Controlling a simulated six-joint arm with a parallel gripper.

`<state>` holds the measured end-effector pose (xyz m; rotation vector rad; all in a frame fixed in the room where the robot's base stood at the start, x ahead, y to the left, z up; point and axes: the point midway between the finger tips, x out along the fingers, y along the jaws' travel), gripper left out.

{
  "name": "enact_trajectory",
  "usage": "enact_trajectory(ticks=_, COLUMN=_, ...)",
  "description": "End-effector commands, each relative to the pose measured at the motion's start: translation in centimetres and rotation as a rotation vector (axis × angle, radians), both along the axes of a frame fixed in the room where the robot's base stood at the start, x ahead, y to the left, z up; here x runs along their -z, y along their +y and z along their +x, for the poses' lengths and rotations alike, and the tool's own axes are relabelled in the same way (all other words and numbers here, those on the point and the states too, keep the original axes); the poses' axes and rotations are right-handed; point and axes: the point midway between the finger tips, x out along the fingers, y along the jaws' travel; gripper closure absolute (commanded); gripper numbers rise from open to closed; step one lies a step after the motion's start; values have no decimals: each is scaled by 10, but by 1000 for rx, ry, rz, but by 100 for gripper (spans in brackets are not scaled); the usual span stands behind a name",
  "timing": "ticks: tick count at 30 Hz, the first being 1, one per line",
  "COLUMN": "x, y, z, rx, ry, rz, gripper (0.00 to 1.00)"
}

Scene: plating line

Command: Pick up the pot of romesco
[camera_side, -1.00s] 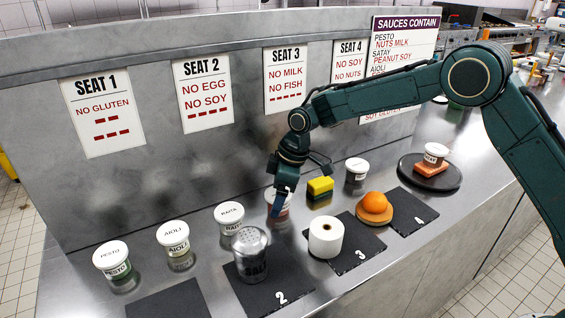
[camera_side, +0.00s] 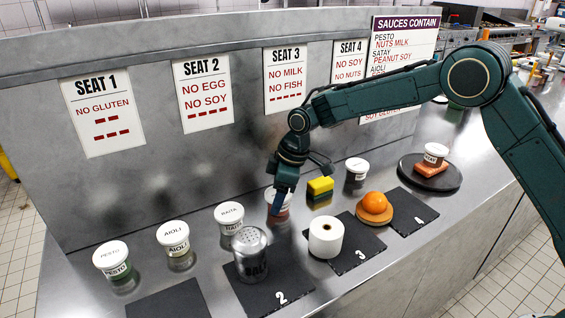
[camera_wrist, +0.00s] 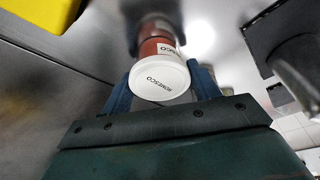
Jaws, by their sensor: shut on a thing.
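In the side view the pot (camera_side: 286,207) is partly hidden behind my gripper (camera_side: 275,206), on the counter between the raita pot and the yellow sponge. I cannot tell any gap between the pot and the counter.
A raita pot (camera_side: 230,216) stands left of my gripper, with aioli (camera_side: 174,236) and pesto (camera_side: 112,258) pots beyond it. A salt shaker (camera_side: 250,255) and a white roll (camera_side: 325,237) stand in front. A yellow sponge (camera_side: 319,187) lies close on the right.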

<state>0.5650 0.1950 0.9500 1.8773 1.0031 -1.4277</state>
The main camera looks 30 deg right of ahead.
Motion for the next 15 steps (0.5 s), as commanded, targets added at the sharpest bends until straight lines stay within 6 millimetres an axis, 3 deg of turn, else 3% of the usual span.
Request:
enact_trajectory(ticks=8, x=-13, y=0, z=1, rx=0, ry=-2, rz=1, gripper=64)
enact_trajectory(ticks=15, x=-46, y=0, z=1, rx=0, ry=-5, rz=2, gripper=64)
